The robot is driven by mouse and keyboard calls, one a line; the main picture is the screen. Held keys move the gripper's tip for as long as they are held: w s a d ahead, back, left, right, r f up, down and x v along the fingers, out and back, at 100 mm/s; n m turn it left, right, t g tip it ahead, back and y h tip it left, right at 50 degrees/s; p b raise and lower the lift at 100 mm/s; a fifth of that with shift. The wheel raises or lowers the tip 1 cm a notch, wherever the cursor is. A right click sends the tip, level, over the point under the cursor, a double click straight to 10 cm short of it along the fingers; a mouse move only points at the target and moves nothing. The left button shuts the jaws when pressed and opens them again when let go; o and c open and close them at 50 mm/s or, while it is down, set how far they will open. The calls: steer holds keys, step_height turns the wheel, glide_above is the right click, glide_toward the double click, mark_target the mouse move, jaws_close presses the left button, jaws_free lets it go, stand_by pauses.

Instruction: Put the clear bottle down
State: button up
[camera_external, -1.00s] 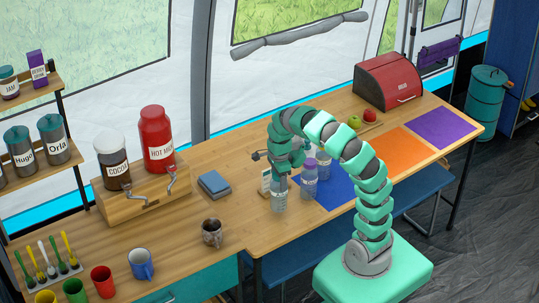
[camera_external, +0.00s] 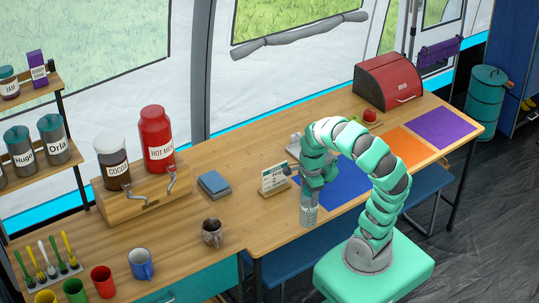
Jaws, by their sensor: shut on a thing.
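The clear bottle (camera_external: 309,214) hangs upright below my gripper (camera_external: 311,194), near the front edge of the wooden table (camera_external: 258,218). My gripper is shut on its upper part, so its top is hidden. I cannot tell whether its base touches the table or is held above it. The blue mat (camera_external: 345,185) lies behind and to the right of it, partly covered by my arm. The other bottles are hidden behind my gripper and arm.
A small sign card (camera_external: 273,179) stands left of my gripper. A metal mug (camera_external: 212,232) and blue-grey stack (camera_external: 214,184) are further left. Orange (camera_external: 404,147) and purple (camera_external: 443,127) mats lie to the right, with a red bread box (camera_external: 388,82) behind. Bare table lies between mug and card.

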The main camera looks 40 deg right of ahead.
steer(key=shift+s+d, duration=0.2)
steer(key=shift+s, duration=0.6)
steer(key=shift+r, duration=0.15)
